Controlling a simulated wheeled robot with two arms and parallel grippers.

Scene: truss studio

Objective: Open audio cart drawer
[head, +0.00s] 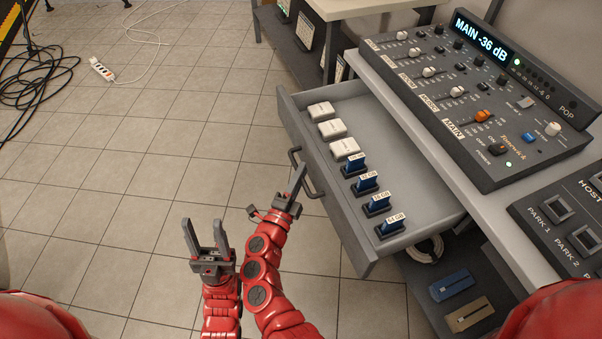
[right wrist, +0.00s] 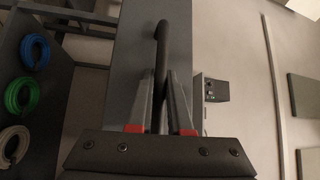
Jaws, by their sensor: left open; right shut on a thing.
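The audio cart drawer (head: 363,224) is pulled well out of the cart on the right of the head view. Inside lie several white boxes (head: 332,129) and several blue labelled memory sticks (head: 367,183) in a row. A dark bar handle (head: 312,184) is on its front. My right gripper (head: 297,180) is shut on the handle. In the right wrist view the dark handle (right wrist: 161,60) stands between the two fingers. My left gripper (head: 206,240) is open and empty, to the left of the right arm, above the floor.
An audio mixer (head: 470,100) and a control panel (head: 560,215) stand on the cart top (head: 400,110). A lower shelf (head: 425,290) holds a cable coil and small blocks. A power strip (head: 102,70) and black cables (head: 40,85) lie on the floor. The tiled floor at left is mostly clear.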

